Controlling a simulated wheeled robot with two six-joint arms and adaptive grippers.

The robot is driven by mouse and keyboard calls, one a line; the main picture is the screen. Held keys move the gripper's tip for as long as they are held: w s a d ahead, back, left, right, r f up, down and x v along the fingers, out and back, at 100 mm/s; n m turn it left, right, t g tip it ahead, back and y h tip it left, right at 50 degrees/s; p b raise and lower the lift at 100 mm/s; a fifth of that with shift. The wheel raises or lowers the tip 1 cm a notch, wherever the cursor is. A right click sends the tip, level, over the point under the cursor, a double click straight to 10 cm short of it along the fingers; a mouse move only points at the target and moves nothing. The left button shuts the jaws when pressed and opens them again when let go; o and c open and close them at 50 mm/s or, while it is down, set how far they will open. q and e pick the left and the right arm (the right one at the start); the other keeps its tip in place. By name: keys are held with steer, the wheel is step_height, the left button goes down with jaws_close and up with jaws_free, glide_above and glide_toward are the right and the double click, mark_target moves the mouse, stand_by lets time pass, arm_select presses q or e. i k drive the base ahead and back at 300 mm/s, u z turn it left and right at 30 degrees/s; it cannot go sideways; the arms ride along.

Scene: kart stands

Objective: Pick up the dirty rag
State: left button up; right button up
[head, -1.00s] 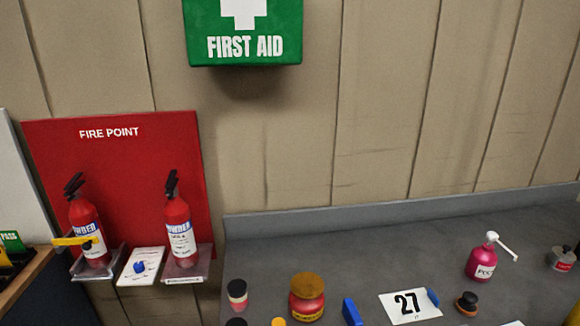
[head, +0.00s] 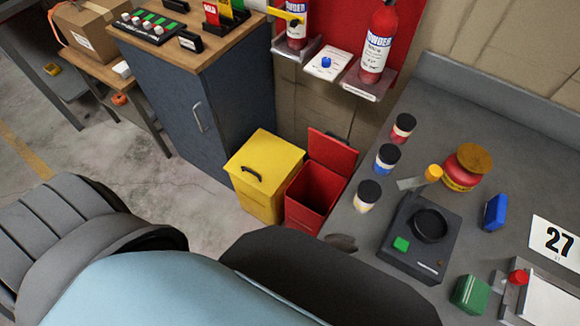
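I cannot make out the dirty rag for certain. A small grey-brown shape (head: 342,242) shows at the near edge of the bench, partly hidden behind my dark arm part, and I cannot tell what it is. My own arm links, pale blue and dark grey, fill the lower left and bottom middle. Neither gripper's fingers are in view.
The grey bench (head: 470,107) holds several small jars, a red pot (head: 459,175), a black device (head: 420,238), a blue block (head: 495,212) and a green block (head: 470,294). Left of it stand an open red bin (head: 312,195), a yellow lidded bin (head: 262,170) and a blue-grey cabinet (head: 185,105).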

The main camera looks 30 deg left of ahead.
mark_target(346, 244)
steer(key=u, duration=0.55)
steer(key=k, duration=0.5)
steer(key=u, duration=1.35)
steer(key=k, duration=0.7)
steer(key=z, duration=1.55)
steer(key=i, duration=0.5)
